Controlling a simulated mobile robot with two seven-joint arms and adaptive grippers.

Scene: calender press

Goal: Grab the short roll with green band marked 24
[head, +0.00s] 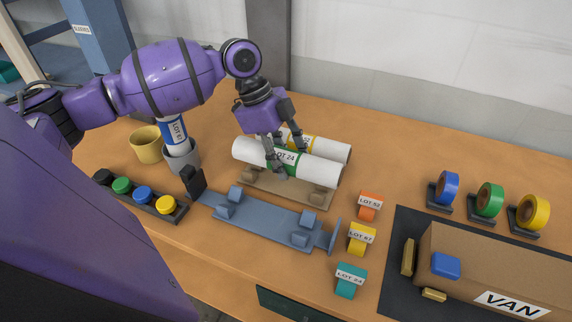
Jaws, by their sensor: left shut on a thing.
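The short white roll with the green band marked LOT 24 (318,172) lies level over a wooden cradle rack (262,193) in the middle of the table. My left gripper (285,164) reaches down from above, with its fingers on either side of the roll at the green band. It is shut on this roll. The arm and fingers hide part of the band. I cannot tell whether the roll still touches the rack. A second white roll with a yellow band (335,150) lies just behind it. My right gripper is not in view.
A blue cradle (265,222) stands in front of the rack. A blue-banded roll (173,131) stands upright in a grey cup (183,157), beside a yellow mug (146,145). Lot tags, including an orange one (368,206), and a box marked VAN (500,262) are to the right.

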